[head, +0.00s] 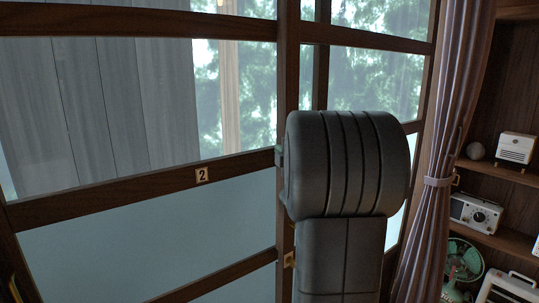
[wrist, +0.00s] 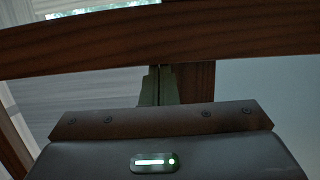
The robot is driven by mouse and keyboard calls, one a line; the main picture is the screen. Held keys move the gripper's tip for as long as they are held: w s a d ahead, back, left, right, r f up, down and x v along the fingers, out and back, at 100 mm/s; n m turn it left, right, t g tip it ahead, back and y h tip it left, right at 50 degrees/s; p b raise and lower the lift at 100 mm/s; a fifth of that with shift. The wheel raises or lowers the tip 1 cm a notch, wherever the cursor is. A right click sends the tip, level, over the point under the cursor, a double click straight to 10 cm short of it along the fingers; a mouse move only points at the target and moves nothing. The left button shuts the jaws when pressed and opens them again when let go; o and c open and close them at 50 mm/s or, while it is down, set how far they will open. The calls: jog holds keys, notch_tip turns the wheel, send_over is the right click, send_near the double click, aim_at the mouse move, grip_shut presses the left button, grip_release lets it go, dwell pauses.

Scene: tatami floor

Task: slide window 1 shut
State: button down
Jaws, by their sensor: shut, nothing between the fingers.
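A wood-framed sliding window marked 2 (head: 202,174) fills the left of the head view, with clear glass above and frosted glass below. To its right is another wood-framed panel (head: 376,82), largely hidden behind my arm. No number 1 shows, so I cannot confirm that this panel is window 1. In the wrist view my gripper (wrist: 159,72) is shut and empty, its fingertips just below a wooden crossbar (wrist: 250,35) and beside an upright stile (wrist: 194,82). I cannot tell whether they touch the wood.
A tied purple-brown curtain (head: 436,180) hangs at the right edge of the windows. Beyond it, wooden shelves (head: 512,180) hold a radio (head: 475,213), a small white device (head: 515,148) and a green fan (head: 462,262). A small brass-coloured fitting (head: 290,259) shows beside my arm.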

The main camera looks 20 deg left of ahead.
jog(key=w+d+p, duration=0.5)
jog(key=w+d, duration=0.6)
jog(key=w, duration=0.3)
jog(key=shift+w+d+r+p, duration=0.15)
jog(key=shift+w+r+p, duration=0.05)
jog(key=shift+w+p, duration=0.2)
